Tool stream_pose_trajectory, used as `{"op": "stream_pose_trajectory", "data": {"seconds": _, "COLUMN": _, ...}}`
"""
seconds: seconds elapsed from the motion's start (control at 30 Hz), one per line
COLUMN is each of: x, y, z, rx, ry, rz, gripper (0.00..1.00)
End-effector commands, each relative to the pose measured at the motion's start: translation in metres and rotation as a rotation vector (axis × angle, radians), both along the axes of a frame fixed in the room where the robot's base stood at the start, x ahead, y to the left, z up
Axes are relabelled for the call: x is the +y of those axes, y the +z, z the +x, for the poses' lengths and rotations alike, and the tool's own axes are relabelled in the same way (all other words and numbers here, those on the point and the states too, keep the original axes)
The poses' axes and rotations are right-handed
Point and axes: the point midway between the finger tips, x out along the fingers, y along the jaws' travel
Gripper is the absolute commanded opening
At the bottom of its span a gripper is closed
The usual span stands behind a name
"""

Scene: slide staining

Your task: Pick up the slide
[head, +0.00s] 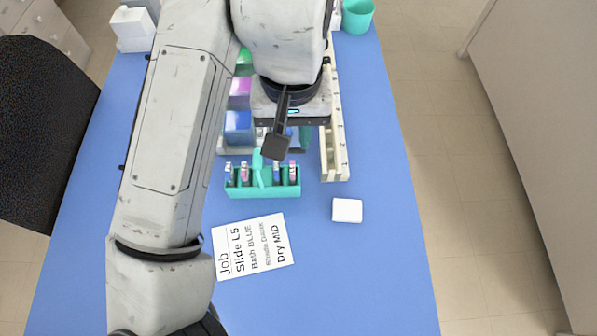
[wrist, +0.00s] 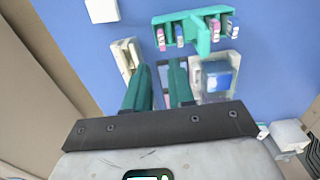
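The slides stand upright in a teal rack (head: 262,190) near the middle of the table. A pink-labelled slide (head: 244,172) and a blue-labelled slide (head: 277,171) are among several there. In the wrist view the same rack (wrist: 198,45) is ahead of my gripper, with a pink-labelled slide (wrist: 160,39) and a blue-labelled slide (wrist: 179,36). My gripper (wrist: 161,68) has two teal fingers held apart, with no slide visible between them. It is over the area behind the rack, apart from the slides. In the head view my arm hides most of the fingers. I cannot read the slide labels.
A job card (head: 253,245) lies in front of the rack, reading Slide L5, Bath BLUE and Dry MID. A white block (head: 347,210) lies to the right. A cream rack (head: 336,150) and a blue bath (head: 238,128) stand behind. The front table is mostly clear.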

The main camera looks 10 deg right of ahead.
Motion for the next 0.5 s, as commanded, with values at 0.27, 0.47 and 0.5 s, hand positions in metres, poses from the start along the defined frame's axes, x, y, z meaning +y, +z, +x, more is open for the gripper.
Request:
{"op": "stream_pose_trajectory", "data": {"seconds": 0.27, "x": 0.001, "y": -0.039, "z": -0.001, "rx": 0.004, "ry": 0.003, "rz": -0.001, "gripper": 0.23}}
{"op": "stream_pose_trajectory", "data": {"seconds": 0.47, "x": 0.001, "y": -0.054, "z": -0.001, "rx": 0.002, "ry": 0.001, "rz": 0.000, "gripper": 0.23}}
{"op": "stream_pose_trajectory", "data": {"seconds": 0.5, "x": 0.001, "y": -0.056, "z": 0.000, "rx": 0.002, "ry": 0.002, "rz": 0.000, "gripper": 0.23}}
